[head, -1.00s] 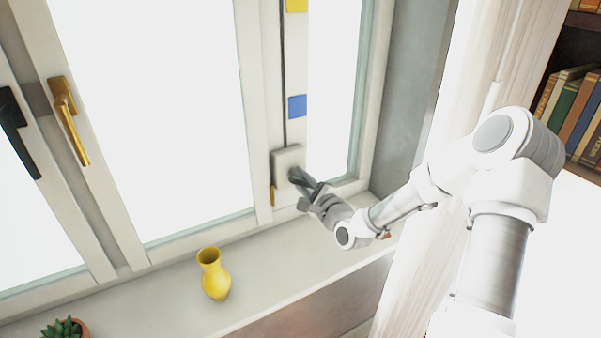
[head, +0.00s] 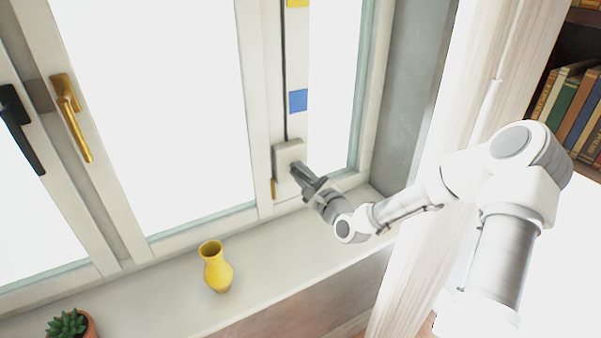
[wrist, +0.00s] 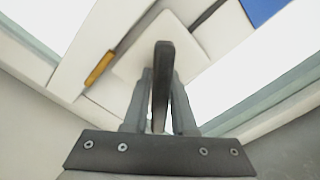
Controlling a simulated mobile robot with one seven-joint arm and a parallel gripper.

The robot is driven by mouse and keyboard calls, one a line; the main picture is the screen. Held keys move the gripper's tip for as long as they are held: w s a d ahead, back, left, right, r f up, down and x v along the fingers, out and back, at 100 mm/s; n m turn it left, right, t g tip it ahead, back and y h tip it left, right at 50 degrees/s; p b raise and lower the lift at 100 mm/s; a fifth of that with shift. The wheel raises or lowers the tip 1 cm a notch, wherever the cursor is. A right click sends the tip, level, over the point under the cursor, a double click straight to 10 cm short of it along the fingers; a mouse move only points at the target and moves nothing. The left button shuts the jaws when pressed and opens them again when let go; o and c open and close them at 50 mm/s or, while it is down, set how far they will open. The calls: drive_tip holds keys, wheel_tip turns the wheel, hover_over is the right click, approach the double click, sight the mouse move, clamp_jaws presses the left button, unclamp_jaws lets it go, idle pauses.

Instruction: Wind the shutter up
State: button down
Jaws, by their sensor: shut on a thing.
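A pale winder box (head: 285,153) is mounted low on the window frame, with a thin dark strap or cord (head: 284,90) running straight up from it. A dark crank handle (wrist: 162,75) sticks out from the box, which also shows behind it in the wrist view (wrist: 140,50). My gripper (head: 303,175) is at the box's front. In the wrist view my two grey fingers (wrist: 160,105) stand on both sides of the handle, shut on it. In the head view the fingers partly hide the handle. No lowered shutter shows clearly; the panes look bright white.
A blue square (head: 298,100) and a yellow square (head: 297,3) mark the frame above the box. A small brass catch (wrist: 99,68) sits beside the box. A yellow vase (head: 215,268) and potted succulent (head: 68,326) stand on the sill. A curtain (head: 445,130) hangs at right.

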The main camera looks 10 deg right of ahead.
drive_tip(key=c, duration=0.7)
unclamp_jaws()
drive_tip(key=p+v, duration=0.1)
drive_tip(key=v, duration=1.6)
drive_tip(key=shift+s, duration=0.2)
drive_tip(key=shift+c, duration=0.3)
